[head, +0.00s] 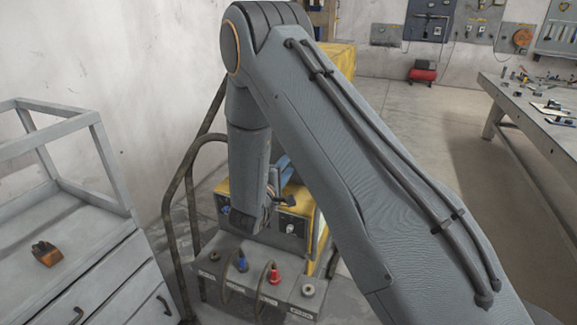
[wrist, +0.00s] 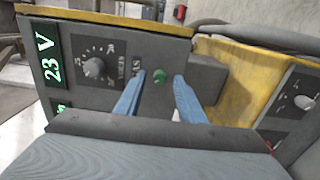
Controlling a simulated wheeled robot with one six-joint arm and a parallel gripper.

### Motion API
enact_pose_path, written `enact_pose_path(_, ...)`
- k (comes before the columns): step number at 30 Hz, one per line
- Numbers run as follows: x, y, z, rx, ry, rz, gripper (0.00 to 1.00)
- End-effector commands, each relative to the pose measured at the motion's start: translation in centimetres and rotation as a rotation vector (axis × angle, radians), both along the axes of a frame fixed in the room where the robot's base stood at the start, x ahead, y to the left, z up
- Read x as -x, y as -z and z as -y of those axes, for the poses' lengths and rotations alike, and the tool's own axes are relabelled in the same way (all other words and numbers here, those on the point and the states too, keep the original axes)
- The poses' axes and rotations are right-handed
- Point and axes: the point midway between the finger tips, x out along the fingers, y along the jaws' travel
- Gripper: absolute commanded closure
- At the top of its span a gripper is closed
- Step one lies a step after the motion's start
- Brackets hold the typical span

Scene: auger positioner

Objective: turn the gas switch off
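The grey panel (wrist: 75,40) of a yellow-topped machine fills the upper left of the wrist view. A small round green switch (wrist: 160,73) sits on it beside a sideways label that seems to read GAS. My gripper (wrist: 161,76) is open, its two blue fingers pointing at the panel with the green switch between their tips. I see nothing held, and cannot tell whether the fingertips touch the panel. In the head view, the machine (head: 299,228) stands behind my arm, which hides much of it; a bit of my blue gripper (head: 284,170) shows there.
Left of the green switch are a dial (wrist: 95,68) and a green 23 V display (wrist: 50,59). A grey block (wrist: 208,77) protrudes close to the right finger. Another switch (wrist: 303,102) is at right. A box with blue and red plugs (head: 274,275) stands in front; a drawer cabinet (head: 75,275) stands left.

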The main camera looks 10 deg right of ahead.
Motion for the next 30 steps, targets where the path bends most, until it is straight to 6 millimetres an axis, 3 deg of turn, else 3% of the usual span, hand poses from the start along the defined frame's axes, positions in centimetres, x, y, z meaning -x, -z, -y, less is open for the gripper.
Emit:
enact_pose_path(6,2.9,0.2,-2.4,0.001,-0.005,-0.001,0.64)
enact_pose_path(13,4.9,0.0,-3.7,0.001,-0.004,0.001,0.64)
enact_pose_path(25,5.1,0.0,-3.8,-0.011,-0.006,0.000,0.64)
enact_pose_path(30,4.0,0.1,-3.7,-0.197,-0.063,-0.012,0.64)
